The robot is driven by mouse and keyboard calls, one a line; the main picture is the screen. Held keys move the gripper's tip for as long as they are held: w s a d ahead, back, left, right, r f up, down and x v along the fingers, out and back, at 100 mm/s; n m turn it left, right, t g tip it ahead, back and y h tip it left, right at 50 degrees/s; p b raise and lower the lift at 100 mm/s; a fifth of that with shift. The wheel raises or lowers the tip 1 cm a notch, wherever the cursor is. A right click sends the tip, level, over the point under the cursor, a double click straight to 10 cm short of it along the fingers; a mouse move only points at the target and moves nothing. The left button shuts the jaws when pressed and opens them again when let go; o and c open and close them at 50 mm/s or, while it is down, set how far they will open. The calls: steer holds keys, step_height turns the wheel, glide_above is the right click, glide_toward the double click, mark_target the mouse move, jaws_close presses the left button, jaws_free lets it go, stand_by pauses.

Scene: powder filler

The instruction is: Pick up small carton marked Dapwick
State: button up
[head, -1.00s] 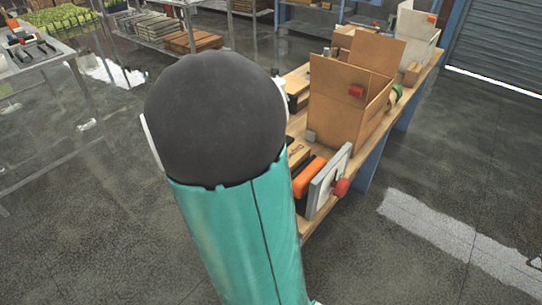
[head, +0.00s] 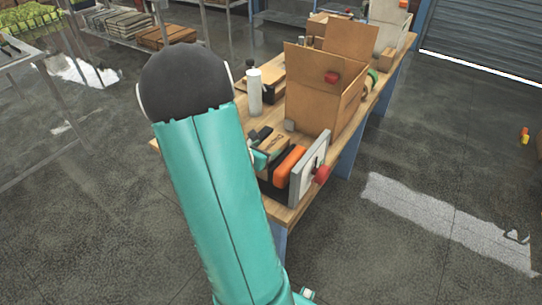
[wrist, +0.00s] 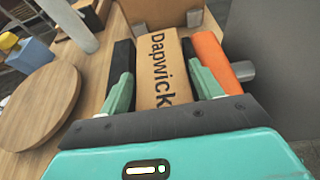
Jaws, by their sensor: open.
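The small carton marked Dapwick (wrist: 160,70) is tan cardboard with dark lettering and fills the middle of the wrist view. My gripper (wrist: 156,60) is open, with one finger on each side of the carton. The fingers reach along its sides; whether either touches it, I cannot tell. In the head view a brown piece of the carton (head: 276,141) shows on the wooden table beyond my arm, and the rest is hidden. Part of my gripper (head: 259,156) shows there as teal and dark pieces beside my arm.
An orange object (wrist: 215,60) lies close right of the carton. In the head view an open cardboard box (head: 312,108) and a grey panel (head: 308,170) stand on the table.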

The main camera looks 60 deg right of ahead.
steer(key=x, duration=0.2)
steer(key=shift+d+f, duration=0.1)
steer(key=shift+d, duration=0.15)
jaws_close()
